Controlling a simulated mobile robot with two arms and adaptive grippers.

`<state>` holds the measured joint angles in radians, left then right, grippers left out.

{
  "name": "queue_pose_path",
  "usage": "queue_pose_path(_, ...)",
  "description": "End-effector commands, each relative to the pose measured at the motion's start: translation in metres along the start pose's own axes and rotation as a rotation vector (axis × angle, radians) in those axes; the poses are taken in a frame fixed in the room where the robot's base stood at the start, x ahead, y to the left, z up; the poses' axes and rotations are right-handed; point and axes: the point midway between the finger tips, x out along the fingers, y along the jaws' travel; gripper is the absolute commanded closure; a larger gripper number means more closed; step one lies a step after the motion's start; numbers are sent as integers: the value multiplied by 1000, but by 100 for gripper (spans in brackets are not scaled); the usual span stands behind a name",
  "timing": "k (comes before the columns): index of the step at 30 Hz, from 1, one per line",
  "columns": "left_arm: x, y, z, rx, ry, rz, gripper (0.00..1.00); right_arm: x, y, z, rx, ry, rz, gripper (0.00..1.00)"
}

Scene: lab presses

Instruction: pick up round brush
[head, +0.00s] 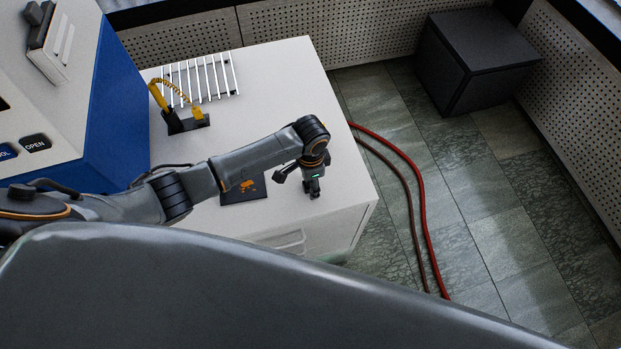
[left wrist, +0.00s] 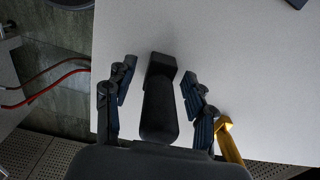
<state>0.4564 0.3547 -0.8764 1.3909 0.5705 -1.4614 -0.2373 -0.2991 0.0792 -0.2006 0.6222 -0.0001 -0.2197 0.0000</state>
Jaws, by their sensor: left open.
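A dark, long object (left wrist: 160,105) with a blocky end lies between the fingers of my left gripper in the left wrist view. It may be the round brush, but I cannot tell for certain. My left gripper (head: 305,172) is open over the right part of the white bench top, fingers pointing down. In the left wrist view its fingers (left wrist: 158,88) stand apart on both sides of the dark object. I cannot tell whether they touch it. A dark piece (head: 313,190) shows just under the gripper in the head view. My right gripper is not in view.
The white bench (head: 330,208) holds a dark mat (head: 234,197) with orange marks, a black holder (head: 185,122) with a yellow coiled cord, and a white rack (head: 200,78). A blue-sided machine (head: 112,120) stands left. Red hoses (head: 421,200) lie on the floor beyond the right edge.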

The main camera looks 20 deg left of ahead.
Motion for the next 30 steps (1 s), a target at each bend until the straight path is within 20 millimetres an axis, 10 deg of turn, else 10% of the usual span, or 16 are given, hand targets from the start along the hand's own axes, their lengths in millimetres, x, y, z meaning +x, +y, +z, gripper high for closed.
queue_pose_path(4,0,0,0,1,0,0,45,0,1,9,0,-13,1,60)
queue_pose_path(12,0,0,0,1,0,1,100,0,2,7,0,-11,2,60)
queue_pose_path(30,-29,0,-1,2,4,0,100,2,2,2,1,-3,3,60)
